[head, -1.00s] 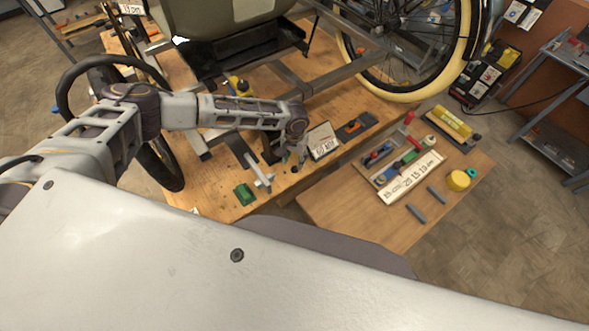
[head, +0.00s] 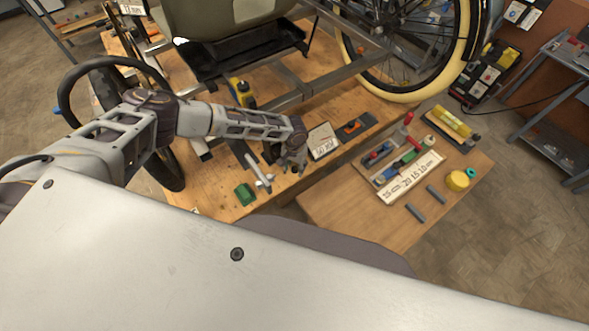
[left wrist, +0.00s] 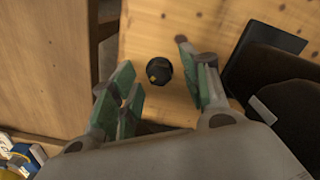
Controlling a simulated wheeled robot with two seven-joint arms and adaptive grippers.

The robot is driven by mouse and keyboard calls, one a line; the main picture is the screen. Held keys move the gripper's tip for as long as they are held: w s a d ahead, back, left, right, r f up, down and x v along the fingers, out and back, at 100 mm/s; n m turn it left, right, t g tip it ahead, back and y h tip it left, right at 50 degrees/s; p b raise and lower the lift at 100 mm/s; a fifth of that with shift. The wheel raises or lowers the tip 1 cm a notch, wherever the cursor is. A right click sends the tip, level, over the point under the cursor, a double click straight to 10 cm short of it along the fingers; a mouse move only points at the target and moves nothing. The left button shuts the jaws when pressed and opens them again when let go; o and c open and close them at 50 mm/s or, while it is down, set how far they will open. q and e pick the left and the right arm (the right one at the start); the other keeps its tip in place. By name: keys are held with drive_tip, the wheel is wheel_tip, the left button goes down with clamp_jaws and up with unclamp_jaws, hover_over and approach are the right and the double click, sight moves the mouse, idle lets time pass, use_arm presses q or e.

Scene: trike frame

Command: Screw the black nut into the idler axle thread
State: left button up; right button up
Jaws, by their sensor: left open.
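The black nut (left wrist: 159,70) lies on the wooden bench in the left wrist view, with a small yellowish mark on it. My left gripper (left wrist: 153,58) is open above the bench, its green-padded fingers on either side of the nut in that view; I see no contact. In the head view my left gripper (head: 291,163) points down near the bench's front edge and the nut cannot be made out. The trike frame (head: 300,85) stands on the bench. A grey metal cross-shaped part (head: 258,175) is left of the gripper; I cannot tell whether it bears the idler axle thread.
A lower side table (head: 350,205) holds a tool tray and a yellow round piece (head: 457,180). The bench edge is close by.

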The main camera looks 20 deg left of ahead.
use_arm(q)
clamp_jaws()
idle(0.4)
drive_tip(key=shift+r, duration=0.25)
wheel_tip(320, 180, up, 10)
drive_tip(key=b, duration=0.1)
drive_tip(key=shift+f, duration=0.2)
idle(0.4)
drive_tip(key=shift+w+r, duration=0.1)
drive_tip(key=shift+r, duration=0.05)
idle(0.4)
